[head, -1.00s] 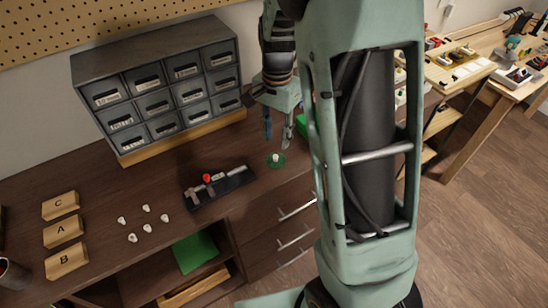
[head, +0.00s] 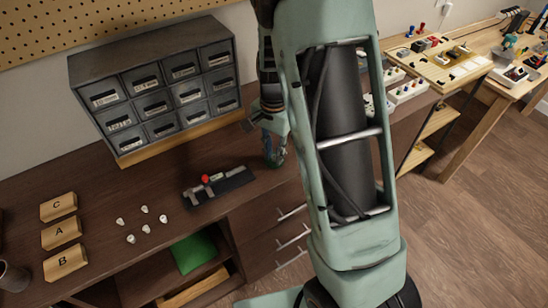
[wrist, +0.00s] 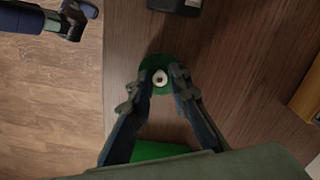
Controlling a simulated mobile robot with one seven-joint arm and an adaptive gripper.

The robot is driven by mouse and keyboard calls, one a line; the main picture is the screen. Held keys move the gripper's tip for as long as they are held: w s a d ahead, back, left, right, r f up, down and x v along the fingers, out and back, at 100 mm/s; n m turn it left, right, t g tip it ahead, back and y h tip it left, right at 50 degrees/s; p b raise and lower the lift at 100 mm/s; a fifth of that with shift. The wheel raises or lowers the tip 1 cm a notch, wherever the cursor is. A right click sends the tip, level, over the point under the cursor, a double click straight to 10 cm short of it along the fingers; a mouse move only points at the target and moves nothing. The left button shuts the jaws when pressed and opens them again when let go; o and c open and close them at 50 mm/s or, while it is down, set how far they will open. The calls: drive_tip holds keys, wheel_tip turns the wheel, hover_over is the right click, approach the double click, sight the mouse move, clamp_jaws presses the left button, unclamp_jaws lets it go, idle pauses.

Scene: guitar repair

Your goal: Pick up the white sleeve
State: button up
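The white sleeve (wrist: 160,78) is a small round piece with a dark hole, standing on a round green pad (wrist: 157,60) on the brown workbench. In the wrist view it lies between the fingertips of my gripper (wrist: 161,80). The fingers are spread with a narrow gap visible around the sleeve, so my gripper looks open. In the head view my gripper (head: 273,158) is low over the pad, near the bench's front edge, and hides the sleeve.
A dark fixture with a red knob (head: 218,187) lies left of my gripper. Several small white pieces (head: 142,224) and wooden blocks A, B and C (head: 63,234) are further left. A grey drawer cabinet (head: 155,62) stands behind. A green object (wrist: 160,151) lies beneath my gripper's palm.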

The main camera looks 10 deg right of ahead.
drive_tip(key=shift+c, duration=1.2)
drive_tip(key=shift+r, duration=0.1)
drive_tip(key=shift+r+p, duration=0.45)
drive_tip(key=r+p, duration=0.2)
drive_tip(key=r, duration=0.1)
drive_tip(key=shift+s+r+p, duration=0.1)
drive_tip(key=shift+s+p, duration=0.1)
drive_tip(key=shift+p, duration=0.1)
drive_tip(key=s+r+p, duration=0.9)
drive_tip(key=s, duration=0.5)
drive_tip(key=r+n, duration=0.1)
drive_tip(key=n, duration=0.8)
hover_over(274, 158)
drive_tip(key=shift+s+r+b, duration=0.2)
drive_tip(key=shift+s+b, duration=0.1)
drive_tip(key=shift+s, duration=0.1)
